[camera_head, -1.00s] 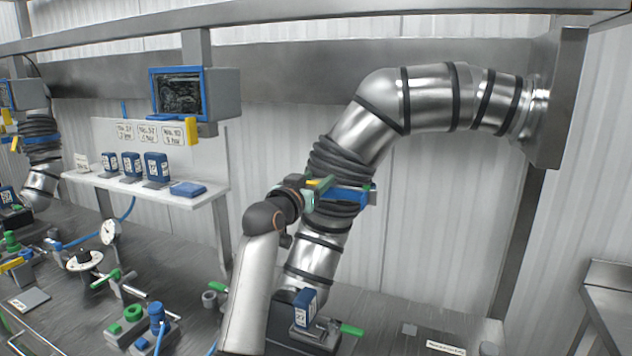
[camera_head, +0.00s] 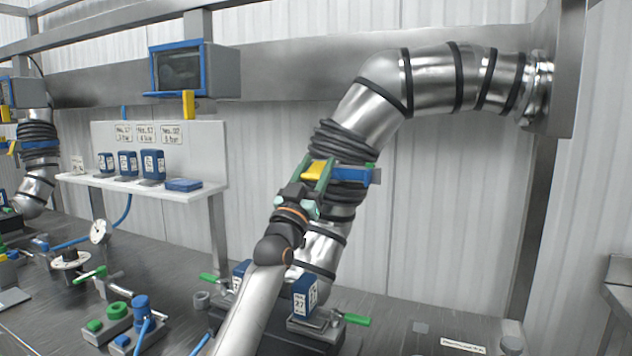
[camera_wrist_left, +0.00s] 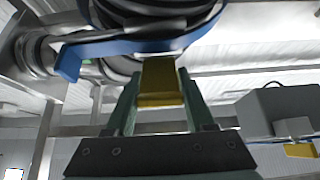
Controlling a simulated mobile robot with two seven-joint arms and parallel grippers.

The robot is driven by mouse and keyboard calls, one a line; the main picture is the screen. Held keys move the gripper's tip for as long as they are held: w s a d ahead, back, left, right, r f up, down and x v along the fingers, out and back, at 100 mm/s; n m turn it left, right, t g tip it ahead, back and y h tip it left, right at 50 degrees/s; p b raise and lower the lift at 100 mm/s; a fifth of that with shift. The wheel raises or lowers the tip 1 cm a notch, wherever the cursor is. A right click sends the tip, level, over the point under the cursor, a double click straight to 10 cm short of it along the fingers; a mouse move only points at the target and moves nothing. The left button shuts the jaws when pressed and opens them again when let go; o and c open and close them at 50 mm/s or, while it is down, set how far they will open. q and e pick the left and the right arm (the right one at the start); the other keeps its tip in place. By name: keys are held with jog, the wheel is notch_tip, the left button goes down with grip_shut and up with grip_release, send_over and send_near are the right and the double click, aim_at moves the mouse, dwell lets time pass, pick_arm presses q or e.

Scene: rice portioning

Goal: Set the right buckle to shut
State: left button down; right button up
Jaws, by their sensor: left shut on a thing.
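The right buckle is on a blue band (camera_head: 352,174) around the black ribbed sleeve (camera_head: 340,142) of the large steel pipe. Its yellow lever (camera_head: 317,168) sits at the band's left front. My left gripper (camera_head: 322,176), with green fingers, is shut on this lever from below and in front. In the left wrist view the yellow lever (camera_wrist_left: 160,82) lies between the two fingers, and the blue band (camera_wrist_left: 120,47) passes just beyond it. The wrist view does not clearly show whether the lever lies flat against the band. My right gripper is out of view.
A blue-framed screen (camera_head: 180,70) hangs at upper left. A white shelf (camera_head: 200,190) below holds several blue boxes. Another sleeved pipe (camera_head: 40,165) stands at far left. Valves and green-handled clamps (camera_head: 355,319) crowd the bench. The wall right of the pipe is clear.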

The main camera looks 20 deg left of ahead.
pick_arm(q)
jog(key=shift+f, duration=0.1)
dwell(0.4)
jog(key=shift+c, duration=1.2)
grip_release()
jog(key=shift+s+f, duration=0.3)
jog(key=shift+s, duration=0.1)
jog(key=s+f+b, duration=0.1)
jog(key=s+f, duration=0.1)
jog(key=s, duration=1.3)
jog(key=shift+s+a+f, duration=0.15)
jog(key=shift+a, duration=0.1)
